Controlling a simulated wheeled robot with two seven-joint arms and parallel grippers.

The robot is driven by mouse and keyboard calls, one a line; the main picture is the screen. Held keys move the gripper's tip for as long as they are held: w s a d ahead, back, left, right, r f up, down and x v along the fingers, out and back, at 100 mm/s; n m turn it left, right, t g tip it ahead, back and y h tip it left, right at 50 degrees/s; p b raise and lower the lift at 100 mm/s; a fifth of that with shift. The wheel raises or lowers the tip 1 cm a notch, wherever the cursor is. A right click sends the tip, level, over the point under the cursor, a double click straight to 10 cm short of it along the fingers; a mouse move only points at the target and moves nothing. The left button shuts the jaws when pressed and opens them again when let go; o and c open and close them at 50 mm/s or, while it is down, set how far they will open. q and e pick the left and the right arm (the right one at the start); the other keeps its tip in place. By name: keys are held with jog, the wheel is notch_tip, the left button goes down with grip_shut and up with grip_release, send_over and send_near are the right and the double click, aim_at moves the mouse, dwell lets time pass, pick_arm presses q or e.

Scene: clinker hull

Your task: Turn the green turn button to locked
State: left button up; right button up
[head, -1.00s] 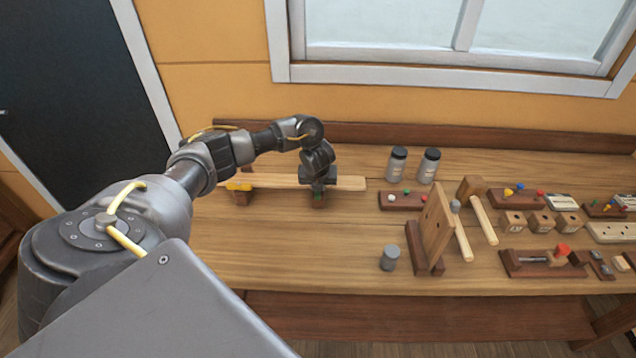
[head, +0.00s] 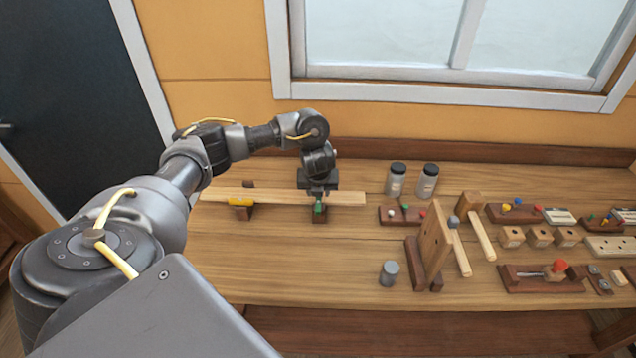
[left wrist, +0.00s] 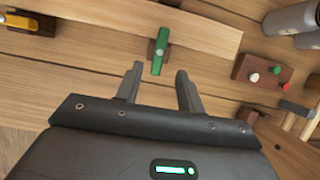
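The green turn button (head: 320,207) sits on a small dark wooden block at the front edge of a long pale plank (head: 275,196). In the left wrist view the green turn button (left wrist: 160,50) points across the plank's edge, its upper end over the plank. My left gripper (head: 318,192) is above the button. In the left wrist view its two fingers (left wrist: 158,82) are apart with nothing between them, and the button lies just beyond the tips. My right gripper is in neither view.
A yellow turn button (head: 241,201) sits on another block to the left. A dark board with coloured pegs (head: 402,215), two grey jars (head: 397,180) and an upright wooden stand (head: 433,240) are to the right.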

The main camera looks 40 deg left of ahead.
pick_arm(q)
jog(key=v, duration=0.3)
jog(key=shift+f+p, duration=0.1)
jog(key=shift+p, duration=0.25)
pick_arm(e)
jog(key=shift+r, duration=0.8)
